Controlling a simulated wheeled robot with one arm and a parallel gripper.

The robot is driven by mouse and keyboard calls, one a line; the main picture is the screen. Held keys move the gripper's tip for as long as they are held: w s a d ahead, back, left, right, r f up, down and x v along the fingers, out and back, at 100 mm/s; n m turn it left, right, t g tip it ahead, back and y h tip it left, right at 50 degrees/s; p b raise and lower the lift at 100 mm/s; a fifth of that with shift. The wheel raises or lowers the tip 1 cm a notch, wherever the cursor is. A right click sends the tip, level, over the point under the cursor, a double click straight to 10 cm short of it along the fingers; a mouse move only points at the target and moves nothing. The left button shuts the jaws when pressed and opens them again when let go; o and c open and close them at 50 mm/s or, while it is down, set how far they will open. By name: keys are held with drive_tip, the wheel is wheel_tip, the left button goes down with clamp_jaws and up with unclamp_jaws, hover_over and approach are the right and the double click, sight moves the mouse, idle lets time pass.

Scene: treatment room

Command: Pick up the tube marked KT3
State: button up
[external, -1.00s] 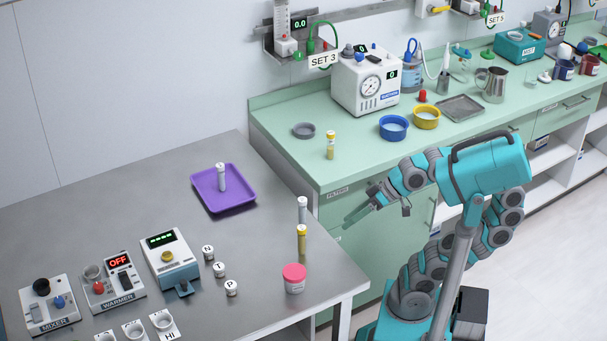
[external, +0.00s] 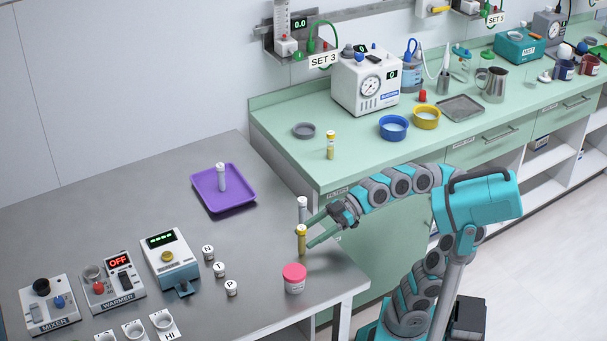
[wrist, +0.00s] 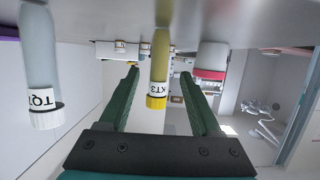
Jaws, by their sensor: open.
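The tube marked KT3 (wrist: 159,70) has a yellow cap and yellowish contents. In the wrist view, which is upside down, it stands between the two fingers of my open gripper (wrist: 160,90), with clear gaps on both sides. In the external view the yellow-capped tube (external: 301,241) stands upright near the right edge of the grey table, and my gripper (external: 306,232) reaches it from the right. A white-capped tube whose label starts TQ (wrist: 41,70) stands beside it, outside the fingers; it also shows in the external view (external: 302,208), just behind.
A pink-lidded jar (external: 294,278) stands just in front of the KT3 tube. A purple tray (external: 240,203) holding a white-capped tube lies further left. The table between tray and tubes is clear.

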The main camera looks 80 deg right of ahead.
drive_tip(key=x, duration=0.5)
drive_tip(key=shift+w+a, duration=0.2)
drive_tip(key=shift+w, duration=0.15)
clamp_jaws()
idle(0.3)
